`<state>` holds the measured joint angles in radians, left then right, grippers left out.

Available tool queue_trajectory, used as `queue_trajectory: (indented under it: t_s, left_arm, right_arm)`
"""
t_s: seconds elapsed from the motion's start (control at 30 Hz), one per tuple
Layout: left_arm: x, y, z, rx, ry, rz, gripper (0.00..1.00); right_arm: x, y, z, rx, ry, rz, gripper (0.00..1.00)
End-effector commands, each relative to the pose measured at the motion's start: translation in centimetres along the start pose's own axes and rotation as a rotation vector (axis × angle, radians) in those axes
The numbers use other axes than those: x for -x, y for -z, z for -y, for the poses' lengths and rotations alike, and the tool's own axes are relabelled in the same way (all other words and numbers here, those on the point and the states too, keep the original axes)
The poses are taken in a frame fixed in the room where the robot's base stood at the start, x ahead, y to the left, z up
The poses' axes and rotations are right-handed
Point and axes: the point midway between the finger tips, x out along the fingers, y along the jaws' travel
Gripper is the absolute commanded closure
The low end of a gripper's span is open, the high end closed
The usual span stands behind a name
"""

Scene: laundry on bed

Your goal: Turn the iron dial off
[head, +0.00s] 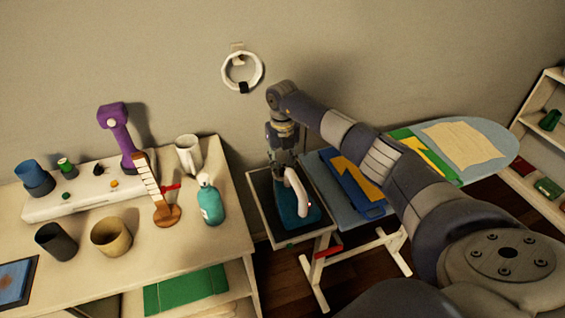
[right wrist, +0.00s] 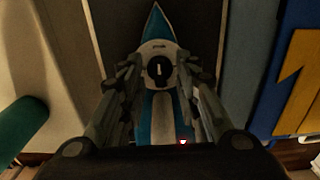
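The iron (head: 287,217), teal with a white handle, sits on the dark rest (head: 263,215) at the left end of the ironing board. A small red light glows on it. In the right wrist view the iron (right wrist: 155,25) points up the picture. Its round black dial (right wrist: 160,69) has a white mark standing about vertical. My right gripper (head: 283,160) points down above the iron. In the right wrist view its open fingers (right wrist: 160,75) stand on both sides of the dial, with gaps showing; I cannot tell their exact height. My left gripper is out of view.
The ironing board (head: 478,135) holds blue, green and yellow cloths. A cream table (head: 90,218) at left carries a teal bottle (head: 210,202), cups and a purple device (head: 118,130). A white shelf (head: 525,190) stands at far right. A white ring (head: 241,72) hangs on the wall.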

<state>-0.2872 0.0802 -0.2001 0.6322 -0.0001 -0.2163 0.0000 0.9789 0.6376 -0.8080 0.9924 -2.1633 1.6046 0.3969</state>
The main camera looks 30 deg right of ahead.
Motion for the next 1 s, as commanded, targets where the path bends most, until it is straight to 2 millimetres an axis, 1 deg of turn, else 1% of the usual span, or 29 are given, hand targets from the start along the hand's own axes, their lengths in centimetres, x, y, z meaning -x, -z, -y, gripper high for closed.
queue_trajectory:
  t_s: [0.17,0.2,0.3,0.43,0.67,0.87,1.0]
  left_arm:
    - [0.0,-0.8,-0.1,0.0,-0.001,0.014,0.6]
    - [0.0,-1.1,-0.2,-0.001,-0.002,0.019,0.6]
    - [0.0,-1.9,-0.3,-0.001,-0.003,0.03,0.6]
    - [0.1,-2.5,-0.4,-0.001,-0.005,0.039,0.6]
    - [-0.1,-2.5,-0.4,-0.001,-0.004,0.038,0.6]
    - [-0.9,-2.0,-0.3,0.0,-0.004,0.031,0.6]
    - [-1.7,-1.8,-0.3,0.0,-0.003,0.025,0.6]
  right_arm:
    - [0.0,0.0,0.0,0.0,0.0,0.0,0.7]
    - [0.0,0.0,0.0,0.0,0.0,0.0,0.79]
    - [0.0,0.0,0.0,0.0,0.0,0.0,1.0]
    - [0.0,0.0,0.0,0.0,-0.001,-0.001,1.0]
    - [0.0,0.0,0.0,0.014,-0.001,-0.001,1.0]
    - [-0.2,0.0,0.1,0.088,0.001,0.0,1.0]
    - [-0.2,0.0,0.1,0.183,0.001,0.0,1.0]
